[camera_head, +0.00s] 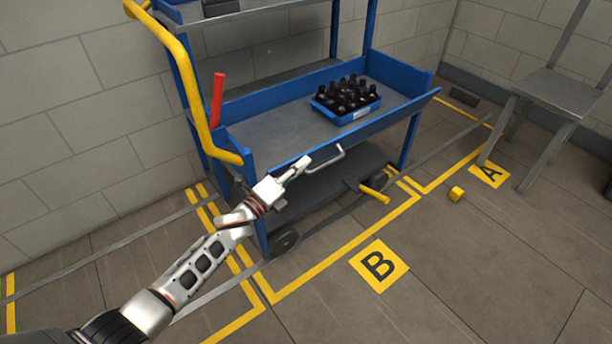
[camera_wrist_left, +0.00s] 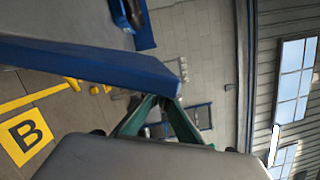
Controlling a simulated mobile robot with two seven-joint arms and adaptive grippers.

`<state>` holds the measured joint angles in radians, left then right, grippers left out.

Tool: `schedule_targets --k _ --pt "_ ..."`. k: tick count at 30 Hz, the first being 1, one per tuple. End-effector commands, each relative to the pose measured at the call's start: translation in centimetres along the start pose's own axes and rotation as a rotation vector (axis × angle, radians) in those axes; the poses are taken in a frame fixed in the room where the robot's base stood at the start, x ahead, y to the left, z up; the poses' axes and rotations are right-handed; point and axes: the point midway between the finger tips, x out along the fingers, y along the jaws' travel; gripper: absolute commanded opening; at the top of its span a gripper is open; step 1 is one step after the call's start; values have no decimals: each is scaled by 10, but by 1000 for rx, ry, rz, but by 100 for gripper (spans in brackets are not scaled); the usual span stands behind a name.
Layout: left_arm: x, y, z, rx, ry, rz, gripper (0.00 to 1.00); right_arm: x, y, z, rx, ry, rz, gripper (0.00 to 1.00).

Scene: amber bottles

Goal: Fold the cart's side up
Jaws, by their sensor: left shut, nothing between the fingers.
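The blue cart (camera_head: 290,80) stands against the wall. Its near side panel (camera_head: 385,119) runs along the front of the middle shelf and leans outward at the top, its right end standing clear of the post. A grey bar handle (camera_head: 328,160) is on its outer face. My left gripper (camera_head: 304,161) is shut and empty, at the panel's outer face just left of the handle; contact cannot be told. In the left wrist view the panel (camera_wrist_left: 95,62) crosses in front of my shut fingers (camera_wrist_left: 162,98). My right gripper is out of view.
A blue crate (camera_head: 346,112) of dark bottles sits on the middle shelf. A red lever (camera_head: 217,98) and yellow push handle (camera_head: 190,75) are at the cart's left end. A yellow pedal (camera_head: 374,194) sticks out low in front.

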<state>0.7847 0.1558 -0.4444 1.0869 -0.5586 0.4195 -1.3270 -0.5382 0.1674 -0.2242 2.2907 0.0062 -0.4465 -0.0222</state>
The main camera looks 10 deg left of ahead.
Motion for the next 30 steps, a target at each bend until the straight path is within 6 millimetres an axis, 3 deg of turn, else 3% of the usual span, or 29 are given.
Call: schedule_targets --k 1,11,19,30 --pt "6 -16 17 -29 -7 -2 0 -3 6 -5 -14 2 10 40" --pt "12 -13 46 -352 -4 85 0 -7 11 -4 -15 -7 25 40" --pt "14 -5 58 -585 -2 147 0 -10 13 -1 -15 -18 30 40" --pt "14 2 61 -687 -3 176 0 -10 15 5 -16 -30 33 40"
